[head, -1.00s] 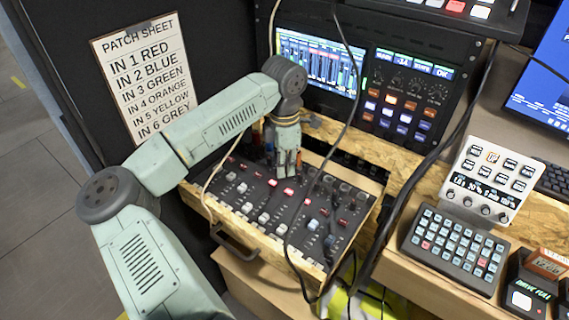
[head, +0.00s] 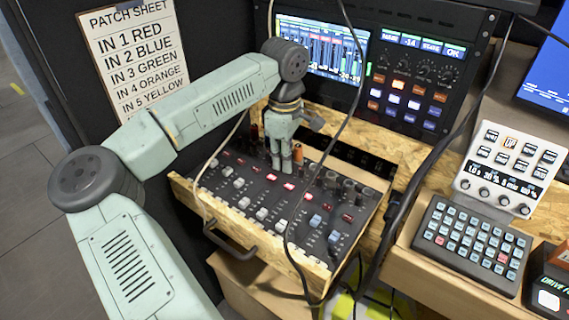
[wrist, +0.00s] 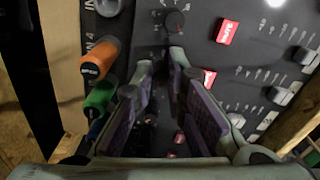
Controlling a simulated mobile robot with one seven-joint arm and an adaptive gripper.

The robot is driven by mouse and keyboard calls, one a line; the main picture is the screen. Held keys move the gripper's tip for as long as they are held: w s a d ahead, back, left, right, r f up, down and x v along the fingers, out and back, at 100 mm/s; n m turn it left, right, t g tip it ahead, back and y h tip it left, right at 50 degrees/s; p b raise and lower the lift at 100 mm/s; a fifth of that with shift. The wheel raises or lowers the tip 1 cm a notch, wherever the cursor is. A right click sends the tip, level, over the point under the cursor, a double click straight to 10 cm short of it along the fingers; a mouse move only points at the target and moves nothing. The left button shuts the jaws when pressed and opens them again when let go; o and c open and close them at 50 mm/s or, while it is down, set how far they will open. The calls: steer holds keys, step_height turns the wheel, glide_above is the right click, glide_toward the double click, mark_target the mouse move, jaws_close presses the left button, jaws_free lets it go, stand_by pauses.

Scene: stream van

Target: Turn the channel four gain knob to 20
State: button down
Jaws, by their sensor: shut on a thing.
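The dark mixer panel (head: 272,203) sits in a chipboard tray with rows of knobs, lit red buttons and faders. My gripper (head: 282,170) points down at the panel's back rows, its fingers close together. In the wrist view its fingertips (wrist: 164,66) are closed around a knob in line with the orange plug and the "IN 4" label, the channel four gain knob. The fingers hide the knob and its pointer. A neighbouring dark knob with a red mark (wrist: 174,21) is just beyond the tips. The orange plug (wrist: 98,60) stands left of the fingers.
A green plug (wrist: 100,95) stands close to the left finger. Lit red buttons (wrist: 227,31) lie to the right. A black cable (head: 300,205) hangs across the panel. The patch sheet (head: 137,60) lists IN 4 as orange. A rack screen (head: 310,45) stands behind.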

steer(key=m+b, duration=0.1)
steer(key=m, duration=0.3)
steer(key=shift+m, duration=0.3)
steer(key=shift+m+b, duration=0.3)
steer(key=shift+m, duration=2.3)
steer(key=c, duration=1.9)
jaws_free()
steer(key=shift+r, duration=0.1)
step_height(320, 180, up, 12)
steer(key=shift+f, duration=0.1)
